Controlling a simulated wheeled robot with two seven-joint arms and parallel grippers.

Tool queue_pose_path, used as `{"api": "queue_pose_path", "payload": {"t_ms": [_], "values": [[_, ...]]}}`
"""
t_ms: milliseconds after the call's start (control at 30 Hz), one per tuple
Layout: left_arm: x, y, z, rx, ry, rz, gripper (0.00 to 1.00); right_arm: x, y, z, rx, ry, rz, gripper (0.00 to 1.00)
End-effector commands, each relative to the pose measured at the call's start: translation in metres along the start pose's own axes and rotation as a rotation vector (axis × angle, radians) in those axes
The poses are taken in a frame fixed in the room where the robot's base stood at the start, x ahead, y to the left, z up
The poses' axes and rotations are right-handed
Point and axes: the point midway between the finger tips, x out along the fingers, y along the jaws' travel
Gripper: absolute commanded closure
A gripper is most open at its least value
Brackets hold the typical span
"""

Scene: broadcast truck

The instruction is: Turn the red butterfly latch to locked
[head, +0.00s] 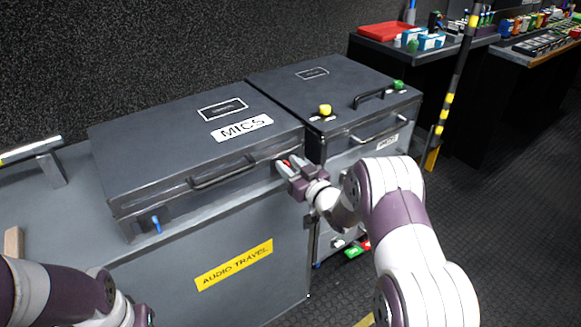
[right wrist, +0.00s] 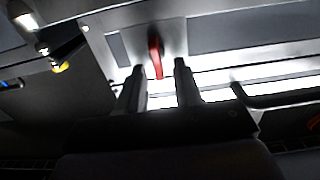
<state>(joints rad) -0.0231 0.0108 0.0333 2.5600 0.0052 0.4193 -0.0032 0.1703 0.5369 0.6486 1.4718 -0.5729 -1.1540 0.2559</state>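The red butterfly latch (right wrist: 156,52) shows in the right wrist view on the front of the case marked MICS (head: 180,140). In the head view only a bit of its red (head: 286,164) shows by my fingers. My right gripper (head: 286,168) is at the right end of that case's front. In the right wrist view my right gripper (right wrist: 161,78) is open, its two fingers apart with the latch's lower end between and just beyond them. I cannot tell whether they touch it. My left gripper (head: 140,315) is at the lower left edge, mostly cut off.
A blue latch (head: 156,224) is on the case's left front, and a black handle (head: 222,174) in the middle. A second dark case (head: 335,85) with a yellow latch (head: 325,110) and green latch (head: 398,85) stands close on the right. A striped pole (head: 451,90) stands beyond.

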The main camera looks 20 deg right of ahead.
Motion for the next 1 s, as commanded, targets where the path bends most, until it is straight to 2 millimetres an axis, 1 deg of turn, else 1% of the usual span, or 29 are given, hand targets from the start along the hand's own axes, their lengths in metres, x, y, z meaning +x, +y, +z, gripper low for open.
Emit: {"api": "queue_pose_path", "payload": {"t_ms": [67, 100, 200, 667, 867, 1000], "values": [[0.0, 0.0, 0.0, 0.0, 0.0, 0.0, 0.6, 0.0, 0.0, 0.0, 0.0, 0.0, 0.0, 0.66], [0.0, 0.0, 0.0, 0.0, 0.0, 0.0, 0.6, 0.0, 0.0, 0.0, 0.0, 0.0, 0.0, 0.69], [0.0, 0.0, 0.0, 0.0, 0.0, 0.0, 0.6, 0.0, 0.0, 0.0, 0.0, 0.0, 0.0, 1.0], [-0.001, 0.0, 0.0, 0.0, 0.0, 0.0, 0.6, -0.001, 0.0, 0.003, 0.014, -0.007, 0.0, 1.0], [-0.005, 0.0, -0.001, 0.0, 0.0, 0.0, 0.6, -0.002, 0.001, 0.003, 0.088, -0.01, 0.0, 1.0], [-0.011, 0.0, -0.001, 0.0, 0.0, 0.0, 0.6, -0.002, 0.003, 0.004, 0.187, -0.012, 0.0, 1.0]]}}
